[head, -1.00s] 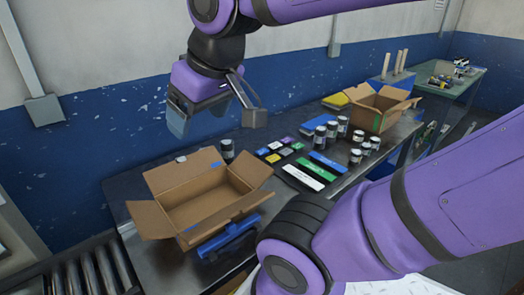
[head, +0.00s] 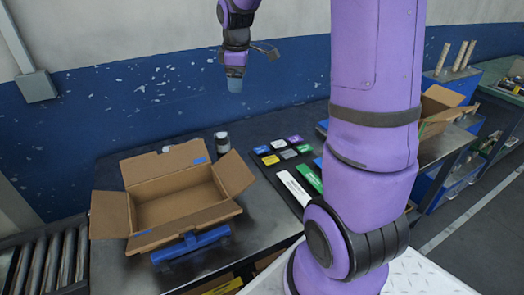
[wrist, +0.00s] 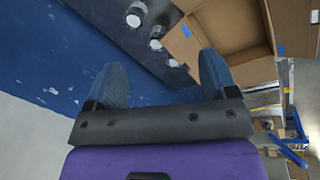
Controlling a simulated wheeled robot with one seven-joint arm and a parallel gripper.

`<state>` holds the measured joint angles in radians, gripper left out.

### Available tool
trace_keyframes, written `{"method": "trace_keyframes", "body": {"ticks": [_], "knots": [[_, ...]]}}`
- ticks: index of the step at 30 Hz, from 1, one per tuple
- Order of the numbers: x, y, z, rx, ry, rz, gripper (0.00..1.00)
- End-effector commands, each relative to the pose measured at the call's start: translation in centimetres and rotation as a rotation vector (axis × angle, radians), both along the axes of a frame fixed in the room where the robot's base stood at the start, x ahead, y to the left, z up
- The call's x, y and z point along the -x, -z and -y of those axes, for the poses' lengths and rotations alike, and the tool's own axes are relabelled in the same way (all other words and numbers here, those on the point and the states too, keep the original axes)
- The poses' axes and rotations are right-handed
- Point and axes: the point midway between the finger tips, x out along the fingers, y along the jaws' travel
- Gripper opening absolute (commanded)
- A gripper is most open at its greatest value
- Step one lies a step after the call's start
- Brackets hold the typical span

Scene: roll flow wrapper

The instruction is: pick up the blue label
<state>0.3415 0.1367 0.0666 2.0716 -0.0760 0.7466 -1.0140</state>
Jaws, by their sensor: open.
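Two blue pieces show among the labels in the head view. A long blue label (head: 318,161) lies beyond the green strip, mostly hidden behind my arm. A small blue square (head: 262,149) lies at the left of the small coloured squares. My gripper (head: 235,85) hangs high above the back of the table, in front of the blue wall, well apart from the labels. In the wrist view my gripper (wrist: 162,78) has its two blue-grey fingers spread with nothing between them. I see no label in the wrist view.
An open cardboard box (head: 133,216) stands on the table at left, with a blue tool (head: 192,244) before it. A dark-lidded jar (head: 222,143) stands behind it. Another box (head: 445,101) is at right, partly behind my arm. Several jars (wrist: 135,15) show in the wrist view.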

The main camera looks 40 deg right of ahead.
Motion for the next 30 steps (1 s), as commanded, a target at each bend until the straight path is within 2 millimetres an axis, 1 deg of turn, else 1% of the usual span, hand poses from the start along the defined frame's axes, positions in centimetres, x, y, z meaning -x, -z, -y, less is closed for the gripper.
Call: {"method": "trace_keyframes", "body": {"ticks": [1, 3, 5, 8, 9, 11, 12, 14, 15, 18, 21, 22, 25, 30], "knots": [[-1.1, 1.7, 1.3, 0.000, -0.030, -0.023, 0.79], [-2.5, 3.8, 3.0, 0.003, -0.087, -0.049, 0.79], [-3.6, 5.7, 4.4, 0.004, -0.135, -0.069, 0.79], [-5.1, 9.1, 6.8, 0.001, -0.216, -0.100, 0.79], [-5.6, 10.6, 7.8, -0.001, -0.247, -0.112, 0.79], [-6.3, 12.8, 9.2, -0.006, -0.296, -0.129, 0.79], [-6.7, 14.3, 10.1, -0.010, -0.326, -0.139, 0.79], [-7.1, 16.5, 11.5, -0.016, -0.372, -0.153, 0.79], [-7.3, 17.9, 12.3, -0.021, -0.399, -0.161, 0.79], [-7.7, 21.0, 14.0, -0.030, -0.461, -0.175, 0.79], [-7.8, 23.2, 15.1, -0.038, -0.506, -0.185, 0.79], [-7.8, 23.7, 15.4, -0.040, -0.515, -0.186, 0.79], [-7.8, 24.8, 15.8, -0.043, -0.538, -0.190, 0.79], [-7.8, 26.3, 16.0, -0.046, -0.548, -0.192, 0.79]]}}
